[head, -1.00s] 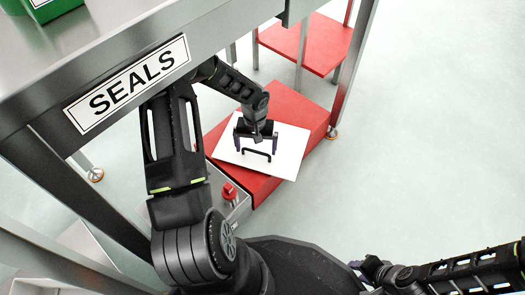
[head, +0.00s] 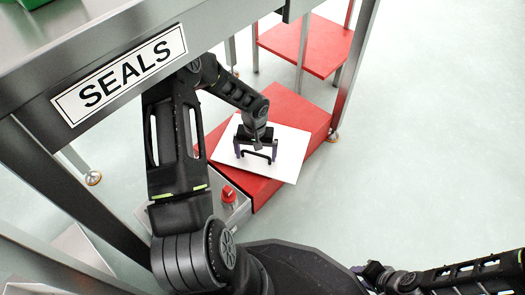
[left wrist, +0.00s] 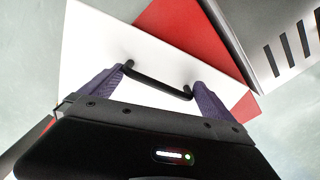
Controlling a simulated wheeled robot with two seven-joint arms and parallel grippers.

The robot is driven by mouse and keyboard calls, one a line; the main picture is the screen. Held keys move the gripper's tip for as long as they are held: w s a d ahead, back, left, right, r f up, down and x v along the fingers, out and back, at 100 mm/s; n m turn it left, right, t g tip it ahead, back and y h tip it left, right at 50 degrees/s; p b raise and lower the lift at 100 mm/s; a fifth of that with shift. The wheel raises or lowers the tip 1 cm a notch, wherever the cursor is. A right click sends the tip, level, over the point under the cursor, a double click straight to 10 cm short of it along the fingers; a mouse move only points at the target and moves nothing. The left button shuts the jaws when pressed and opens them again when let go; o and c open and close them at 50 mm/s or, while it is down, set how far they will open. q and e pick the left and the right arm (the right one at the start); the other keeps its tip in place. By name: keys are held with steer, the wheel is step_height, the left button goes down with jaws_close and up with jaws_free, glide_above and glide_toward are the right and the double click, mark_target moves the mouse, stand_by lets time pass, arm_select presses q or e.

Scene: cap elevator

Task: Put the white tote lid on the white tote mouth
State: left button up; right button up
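The white tote lid (head: 290,150) is a flat white plate with a black bar handle (head: 258,155). It lies over a red platform, a little askew to it; the left wrist view also shows the lid (left wrist: 90,40). My left gripper (head: 255,156) is over the lid with its purple fingers wide apart, one near each end of the handle (left wrist: 158,82). I cannot tell whether the fingers touch the handle. My right gripper (head: 371,273) is at the bottom edge, away from the lid; its opening is unclear. I cannot make out the tote mouth for certain.
A metal table (head: 110,30) with a SEALS sign (head: 120,74) stands at upper left, above my left arm. The red platform (head: 285,105) has metal posts around it and a red shelf (head: 305,48) behind. A red knob (head: 228,194) is near it. Open floor lies right.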

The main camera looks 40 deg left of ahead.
arm_select(q)
steer(key=c, duration=0.9)
steer(key=shift+r+p, duration=1.5)
steer(key=shift+r, duration=0.55)
